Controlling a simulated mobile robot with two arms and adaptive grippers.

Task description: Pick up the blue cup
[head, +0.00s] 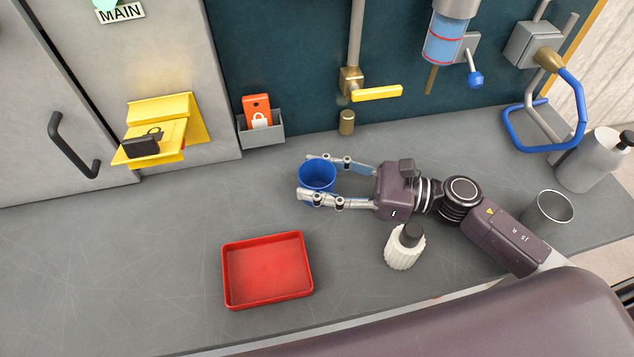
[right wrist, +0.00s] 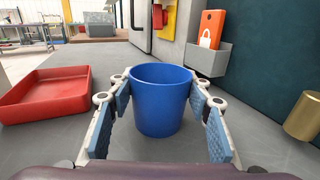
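The blue cup (head: 317,174) stands upright on the grey counter in the head view, and it fills the middle of the right wrist view (right wrist: 160,103). My right gripper (head: 312,180) reaches in from the right with its fingers spread, one on each side of the cup. In the right wrist view the blue finger pads flank the cup very closely. Narrow gaps seem to show beside its lower wall; contact near the rim is hard to judge. My left gripper is not in view.
A red tray (head: 228,290) lies front left of the cup. A white ribbed bottle with a dark cap (head: 404,250) stands close below my right wrist. A metal cup (head: 549,210) and grey bottle (head: 590,165) stand right. A grey holder (head: 262,138) is behind; the counter left is clear.

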